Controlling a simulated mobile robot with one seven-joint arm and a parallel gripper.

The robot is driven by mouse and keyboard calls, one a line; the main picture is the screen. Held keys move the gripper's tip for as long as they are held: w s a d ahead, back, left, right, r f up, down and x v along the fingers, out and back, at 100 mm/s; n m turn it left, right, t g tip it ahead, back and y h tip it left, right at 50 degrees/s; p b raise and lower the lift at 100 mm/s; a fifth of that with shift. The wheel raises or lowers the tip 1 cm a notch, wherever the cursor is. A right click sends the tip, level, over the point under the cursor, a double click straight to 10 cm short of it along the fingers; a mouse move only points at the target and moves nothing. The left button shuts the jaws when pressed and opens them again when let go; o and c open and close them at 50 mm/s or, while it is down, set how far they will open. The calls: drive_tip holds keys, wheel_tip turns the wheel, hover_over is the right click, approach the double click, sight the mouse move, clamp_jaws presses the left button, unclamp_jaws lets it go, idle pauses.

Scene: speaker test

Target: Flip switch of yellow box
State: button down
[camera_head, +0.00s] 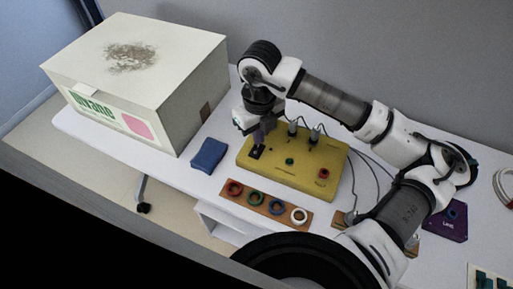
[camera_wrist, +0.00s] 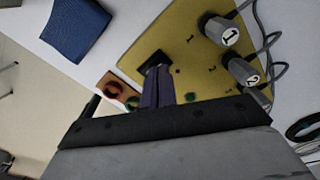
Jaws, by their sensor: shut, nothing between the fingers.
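The yellow box (camera_head: 312,162) lies on the white table. It also fills the upper middle of the wrist view (camera_wrist: 160,38). A black switch (camera_wrist: 153,60) sits near the box's left edge. In the head view the switch (camera_head: 255,153) shows just below my fingers. My gripper (camera_head: 257,142) is shut and empty, pointing down over the left part of the box. In the wrist view its dark fingertips (camera_wrist: 158,74) are right at the switch and partly cover it. I cannot tell whether they touch it.
A blue block (camera_head: 209,155) lies left of the box. A wooden strip with coloured rings (camera_head: 266,206) lies in front. A large white carton (camera_head: 130,75) stands at the left. A purple box (camera_head: 447,222) lies at the right.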

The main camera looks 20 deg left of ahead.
drive_tip(key=shift+f+b, duration=0.95)
drive_tip(key=shift+b, duration=0.15)
idle(0.7)
drive_tip(key=shift+r, duration=0.1)
drive_tip(key=shift+r+p, duration=1.35)
drive_tip(key=shift+r, duration=2.05)
drive_tip(key=shift+s, duration=0.1)
